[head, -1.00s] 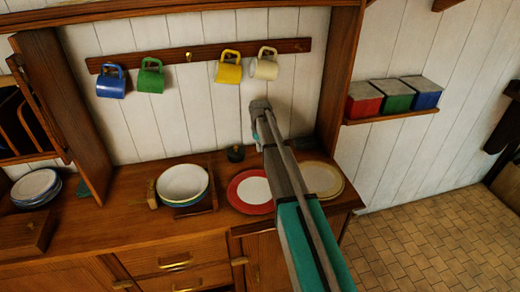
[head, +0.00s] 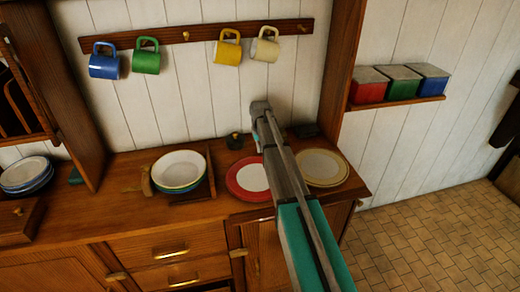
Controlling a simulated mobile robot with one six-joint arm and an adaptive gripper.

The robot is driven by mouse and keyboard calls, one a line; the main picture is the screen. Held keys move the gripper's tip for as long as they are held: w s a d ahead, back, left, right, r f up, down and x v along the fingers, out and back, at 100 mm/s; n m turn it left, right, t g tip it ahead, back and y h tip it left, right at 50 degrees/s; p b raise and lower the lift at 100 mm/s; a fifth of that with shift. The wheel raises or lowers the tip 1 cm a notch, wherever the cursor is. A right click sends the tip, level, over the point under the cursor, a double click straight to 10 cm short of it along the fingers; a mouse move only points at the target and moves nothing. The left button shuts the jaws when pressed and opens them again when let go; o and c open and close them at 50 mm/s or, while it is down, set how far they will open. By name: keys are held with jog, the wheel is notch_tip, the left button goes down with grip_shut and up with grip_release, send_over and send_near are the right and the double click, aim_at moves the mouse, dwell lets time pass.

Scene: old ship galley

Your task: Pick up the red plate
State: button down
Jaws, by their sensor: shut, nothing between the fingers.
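The red plate (head: 236,184), with a wide red rim and white centre, lies flat on the wooden counter below the wall. My arm crosses in front of its right side and hides a little of that edge. My arm reaches up from the bottom of the head view, and its upper bend is above and behind the plate. My gripper cannot be made out; the arm seems to hide it. Nothing is seen touching the plate.
A stack of cream plates (head: 326,166) is right of the red plate. White bowls (head: 180,168) stand in a wooden rack to the left. A small dark object (head: 235,141) is behind the plate. Several mugs (head: 227,48) hang above. Lidded boxes (head: 403,88) are on a shelf.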

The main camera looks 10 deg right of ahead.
aim_at(256, 179)
jog(key=s, duration=0.3)
jog(key=shift+s, duration=0.1)
jog(key=shift+s+f, duration=0.1)
jog(key=shift+s, duration=0.3)
jog(key=s, duration=1.2)
jog(key=shift+w, duration=0.15)
